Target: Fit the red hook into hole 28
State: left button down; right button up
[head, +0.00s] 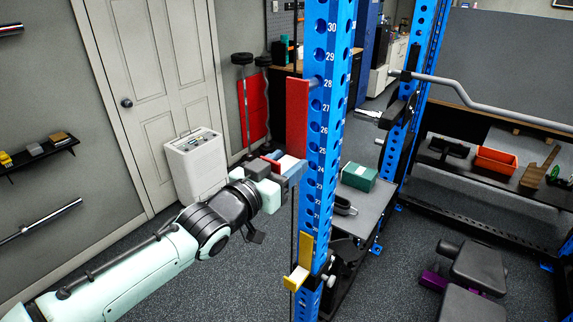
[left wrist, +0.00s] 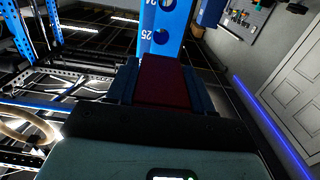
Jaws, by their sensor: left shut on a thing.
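The red hook (head: 297,115) is a tall red plate standing upright along the left side of the blue numbered upright (head: 322,130). A grey pin at its top reaches toward the upright, level with the number 28 (head: 327,81); I cannot tell how deep it sits. My left gripper (head: 287,166) is shut on the hook's lower part, where a red and white piece shows. In the left wrist view the dark red hook (left wrist: 160,82) lies between the fingers, with the blue upright (left wrist: 160,30) behind it. My right gripper is not in view.
A yellow hook (head: 306,250) is mounted lower on the same upright. A green box (head: 359,177) rests on a grey surface to the right. A bench (head: 478,270) stands at lower right.

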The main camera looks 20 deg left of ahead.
pick_arm(q)
jog(key=shift+s+r, duration=0.2)
jog(key=shift+x, duration=3.25)
jog(key=shift+w+f, duration=0.1)
jog(key=shift+w, duration=0.05)
jog(key=shift+c, duration=1.8)
grip_release()
jog(key=shift+f, duration=0.25)
send_near(295, 157)
jog(key=shift+s+a, duration=0.1)
jog(key=shift+s, duration=0.1)
